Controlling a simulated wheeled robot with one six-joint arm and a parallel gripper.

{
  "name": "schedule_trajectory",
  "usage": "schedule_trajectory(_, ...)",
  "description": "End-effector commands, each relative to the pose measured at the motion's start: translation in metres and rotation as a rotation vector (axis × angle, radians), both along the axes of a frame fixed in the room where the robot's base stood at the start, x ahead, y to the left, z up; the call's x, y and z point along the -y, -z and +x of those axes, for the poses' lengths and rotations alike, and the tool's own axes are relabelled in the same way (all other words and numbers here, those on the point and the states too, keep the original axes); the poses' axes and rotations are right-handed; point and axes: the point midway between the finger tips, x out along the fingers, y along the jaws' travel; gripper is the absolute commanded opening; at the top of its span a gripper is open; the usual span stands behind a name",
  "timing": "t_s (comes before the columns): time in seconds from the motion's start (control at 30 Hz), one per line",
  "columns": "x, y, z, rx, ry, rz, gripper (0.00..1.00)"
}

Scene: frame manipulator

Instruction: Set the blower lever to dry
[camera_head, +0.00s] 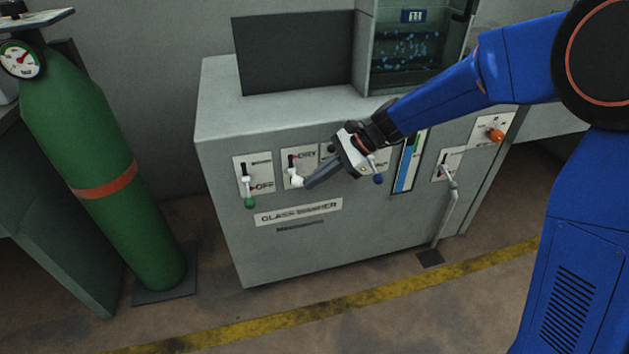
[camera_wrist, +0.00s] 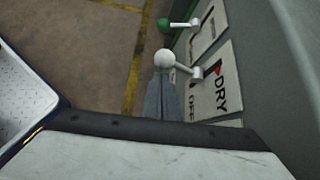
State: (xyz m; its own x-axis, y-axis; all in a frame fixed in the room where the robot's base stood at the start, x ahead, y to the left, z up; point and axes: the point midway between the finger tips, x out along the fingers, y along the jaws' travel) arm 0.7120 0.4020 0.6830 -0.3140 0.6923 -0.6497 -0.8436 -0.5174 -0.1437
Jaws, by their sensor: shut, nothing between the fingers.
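The blower lever has a white ball knob (camera_head: 296,182) on a short arm. It stands on a white plate (camera_head: 307,155) on the front of the grey glass washer, second from the left, and hangs down from its pivot. In the wrist view the white knob (camera_wrist: 165,57) is at upper centre, and its plate (camera_wrist: 222,92) reads DRY and OFF, with a red mark near DRY. My gripper (camera_head: 309,183) is shut and empty, its fingertips just right of the knob. In the wrist view the gripper (camera_wrist: 161,85) reaches up to the knob; whether they touch cannot be told.
A green-knobbed lever (camera_head: 249,201) is left of the white one. A blue-knobbed lever (camera_head: 378,179) is to the right, near my wrist. An orange knob (camera_head: 495,135) is farther right. A green gas cylinder (camera_head: 105,170) stands left of the washer. The floor in front is clear.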

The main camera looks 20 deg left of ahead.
Motion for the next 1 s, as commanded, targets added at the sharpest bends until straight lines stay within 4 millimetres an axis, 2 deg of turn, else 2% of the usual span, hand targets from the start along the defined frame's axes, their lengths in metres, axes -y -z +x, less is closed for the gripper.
schedule_trajectory(0.3,0.0,-0.012,0.0,0.0,-0.001,0.001,0.0)
schedule_trajectory(0.67,0.0,-0.013,0.0,0.0,-0.001,0.004,0.0)
schedule_trajectory(0.87,0.01,-0.001,0.012,-0.001,0.002,0.001,0.0)
schedule_trajectory(1.0,0.025,0.015,0.027,-0.003,0.003,-0.002,0.0)
